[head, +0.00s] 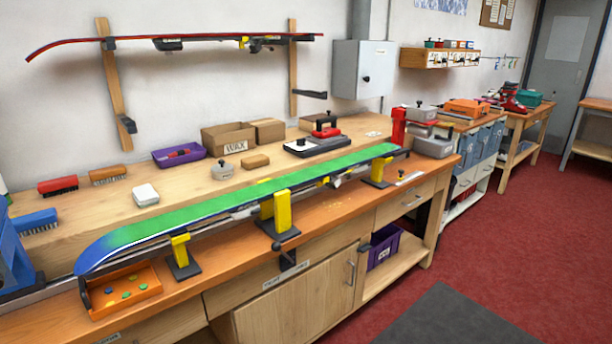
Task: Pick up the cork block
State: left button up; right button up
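A small tan block with rounded edges (255,161), which looks like the cork block, lies flat on the wooden bench. It is behind the green ski (240,206) and in front of the cardboard box marked WAX (229,143). A small grey round-topped item (222,171) stands just to its left, apart from it. The block's top and front are in plain view. Neither of my grippers shows in the head view, and nothing is touching the block.
The ski lies base up along the bench on yellow vises (279,211), a long barrier before the block. A waxing iron (325,132) stands right of the block. A white block (145,195), brushes (108,175) and a purple tray (178,155) are left. Bare wood surrounds the block's front.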

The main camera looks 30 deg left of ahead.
aim_at(251, 163)
jog(key=z, duration=0.15)
jog(key=i, duration=0.9)
jog(key=u, duration=0.25)
